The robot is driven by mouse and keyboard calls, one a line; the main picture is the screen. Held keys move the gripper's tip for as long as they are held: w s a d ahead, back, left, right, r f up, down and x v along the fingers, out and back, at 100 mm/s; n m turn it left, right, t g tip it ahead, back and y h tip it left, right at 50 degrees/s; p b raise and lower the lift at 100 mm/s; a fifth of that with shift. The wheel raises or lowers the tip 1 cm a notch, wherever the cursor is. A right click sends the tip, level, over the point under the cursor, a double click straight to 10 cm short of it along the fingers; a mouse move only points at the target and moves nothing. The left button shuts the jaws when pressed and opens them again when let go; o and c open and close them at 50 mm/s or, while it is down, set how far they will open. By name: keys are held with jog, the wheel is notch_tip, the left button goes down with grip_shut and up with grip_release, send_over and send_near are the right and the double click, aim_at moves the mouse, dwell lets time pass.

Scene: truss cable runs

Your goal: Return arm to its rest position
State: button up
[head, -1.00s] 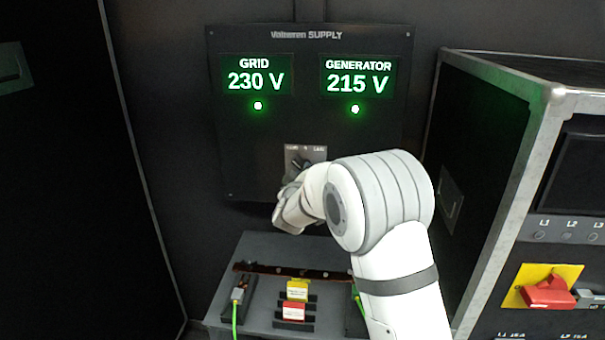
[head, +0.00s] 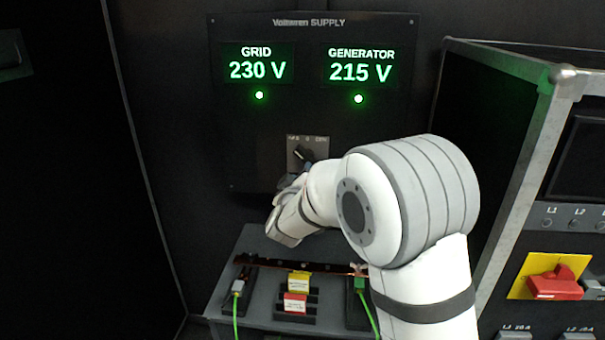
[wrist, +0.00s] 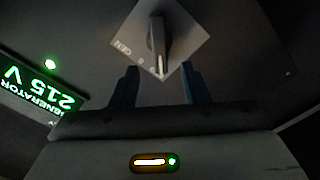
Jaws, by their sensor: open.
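My gripper (wrist: 157,85) shows in the wrist view with its two dark fingers apart and nothing between them. Beyond the fingertips is the rotary selector knob (wrist: 158,38) on its light square plate; the fingers look clear of it. In the head view my white arm reaches up from the lower right, and its wrist end is just below the selector knob (head: 303,153). The fingertips are mostly hidden there behind my wrist.
The supply panel (head: 225,140) reads GRID 230 V and GENERATOR 215 V, both with green lamps. Below it is a grey shelf (head: 255,240) with a copper bar, yellow and red tagged blocks and green cables. A metal-edged case (head: 545,110) with a red switch (head: 555,283) stands close on the right.

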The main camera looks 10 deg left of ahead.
jog(key=shift+s, duration=0.25)
jog(key=shift+r, duration=0.1)
jog(key=s+d+f+m+g, duration=0.1)
jog(key=s+d+m+g, duration=0.2)
jog(key=s, duration=0.9)
jog(key=s+d+f+m+g, duration=0.2)
jog(key=s+d+g, duration=0.5)
jog(key=s+d, duration=0.5)
jog(key=s+d+f+m+g, duration=0.2)
jog(key=s+d, duration=0.6)
jog(key=s, duration=0.6)
jog(key=m+g, duration=0.1)
jog(key=g, duration=0.1)
jog(key=shift+f+m+g+y, duration=0.25)
jog(key=shift+m+g+y, duration=0.05)
jog(key=shift+m+g, duration=0.1)
jog(key=shift+c, duration=0.6)
